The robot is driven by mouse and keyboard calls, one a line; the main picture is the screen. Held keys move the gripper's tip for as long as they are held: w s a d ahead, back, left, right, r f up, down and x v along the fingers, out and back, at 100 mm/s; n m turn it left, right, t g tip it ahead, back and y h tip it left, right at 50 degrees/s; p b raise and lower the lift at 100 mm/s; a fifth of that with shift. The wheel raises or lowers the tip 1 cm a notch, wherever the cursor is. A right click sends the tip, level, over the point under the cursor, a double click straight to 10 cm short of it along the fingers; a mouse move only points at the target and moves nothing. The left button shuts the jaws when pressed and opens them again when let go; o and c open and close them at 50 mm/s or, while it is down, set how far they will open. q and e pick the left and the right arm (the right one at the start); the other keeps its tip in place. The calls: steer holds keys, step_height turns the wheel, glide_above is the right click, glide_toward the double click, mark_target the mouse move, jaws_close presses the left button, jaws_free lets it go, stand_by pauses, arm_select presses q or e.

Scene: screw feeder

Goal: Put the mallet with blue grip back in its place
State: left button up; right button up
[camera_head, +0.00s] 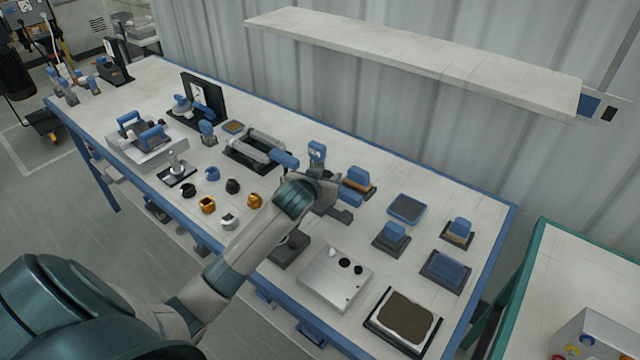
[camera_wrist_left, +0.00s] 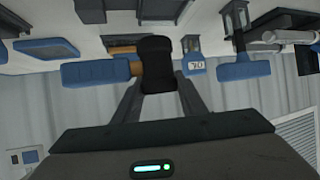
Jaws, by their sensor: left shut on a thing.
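The mallet shows in the left wrist view with a black head (camera_wrist_left: 158,64), a short wooden neck, and a blue grip (camera_wrist_left: 92,72) pointing left. My left gripper (camera_wrist_left: 160,82) is shut on the mallet at its head, with a finger on either side. In the head view my left gripper (camera_head: 322,188) is over the middle of the table, and the blue grip (camera_head: 350,200) shows just to its right. The wrist and fingers hide most of the mallet there. I cannot tell which spot is the mallet's place. My right gripper is not in view.
Close around the gripper are a blue upright block with a white label (camera_head: 317,153), a blue block on a wooden base (camera_head: 358,181), and a roller fixture (camera_head: 255,148). A grey-white box (camera_head: 335,278) stands in front. A shelf (camera_head: 420,55) overhangs behind.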

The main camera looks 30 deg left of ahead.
arm_select(q)
steer(key=shift+a+f, duration=0.25)
steer(key=shift+a, duration=0.25)
steer(key=shift+a+f, duration=0.25)
steer(key=shift+a, duration=0.2)
steer(key=shift+a+f, duration=0.1)
step_height(320, 180, down, 3)
steer(key=shift+f+p, duration=0.2)
steer(key=shift+p, duration=0.7)
steer(key=shift+f, duration=0.25)
steer(key=shift+f, duration=0.25)
